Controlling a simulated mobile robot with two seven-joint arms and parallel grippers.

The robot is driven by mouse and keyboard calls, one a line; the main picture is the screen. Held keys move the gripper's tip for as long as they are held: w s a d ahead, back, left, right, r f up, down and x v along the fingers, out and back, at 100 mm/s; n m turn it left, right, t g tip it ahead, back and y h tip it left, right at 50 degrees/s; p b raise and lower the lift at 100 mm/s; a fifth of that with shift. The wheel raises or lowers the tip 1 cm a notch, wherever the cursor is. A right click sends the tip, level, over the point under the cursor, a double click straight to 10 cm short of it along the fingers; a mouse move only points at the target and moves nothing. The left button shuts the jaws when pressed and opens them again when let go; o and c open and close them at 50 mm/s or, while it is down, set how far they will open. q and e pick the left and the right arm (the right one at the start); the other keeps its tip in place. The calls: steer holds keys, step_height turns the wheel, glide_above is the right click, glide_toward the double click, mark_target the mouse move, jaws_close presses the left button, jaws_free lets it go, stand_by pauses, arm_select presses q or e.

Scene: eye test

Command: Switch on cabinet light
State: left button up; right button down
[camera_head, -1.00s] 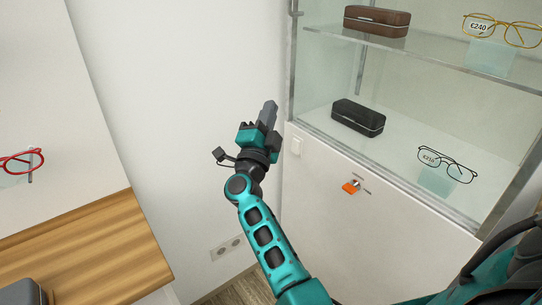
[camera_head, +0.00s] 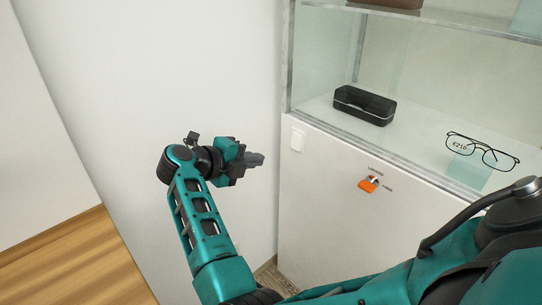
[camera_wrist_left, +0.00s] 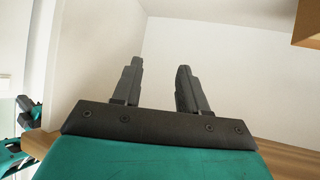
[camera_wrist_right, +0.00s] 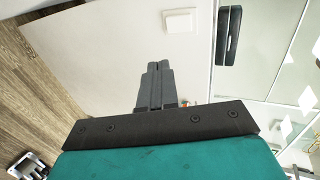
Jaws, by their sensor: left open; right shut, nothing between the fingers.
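The cabinet light switch is a small white rocker plate (camera_head: 297,139) at the upper left corner of the white cabinet front (camera_head: 335,200). In the right wrist view the switch (camera_wrist_right: 180,21) lies ahead of the fingertips, a bit to the right. My right gripper (camera_head: 262,159) is shut and empty. It points right, to the left of and slightly below the switch in the head view, apart from it. It also shows in the right wrist view (camera_wrist_right: 158,65). My left gripper (camera_wrist_left: 159,66) is open and empty, facing a bare pale wall; it does not show in the head view.
A wooden counter (camera_head: 75,265) stands at lower left. The wall behind the right gripper is bare.

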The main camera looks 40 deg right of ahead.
steer(key=b, duration=0.2)
glide_toward(298, 147)
step_height(298, 147, down, 4)
steer(key=d, duration=0.4)
steer(key=d+b, duration=0.1)
steer(key=shift+w+d+f, duration=0.15)
steer(key=shift+w+d, duration=0.05)
steer(key=shift+w, duration=0.1)
arm_select(q)
steer(key=shift+w+d+f, duration=0.25)
steer(key=shift+d+f, duration=0.25)
steer(key=shift+f, duration=0.25)
arm_select(e)
steer(key=shift+d, duration=0.15)
arm_select(q)
steer(key=shift+r, duration=0.1)
arm_select(e)
steer(key=shift+d+p, duration=0.15)
steer(key=shift+p, duration=0.15)
steer(key=shift+d+f, duration=0.1)
arm_select(q)
steer(key=shift+a+r+p, duration=0.2)
steer(key=shift+r+p, duration=0.65)
steer(key=shift+r, duration=0.1)
arm_select(e)
steer(key=shift+r, duration=0.9)
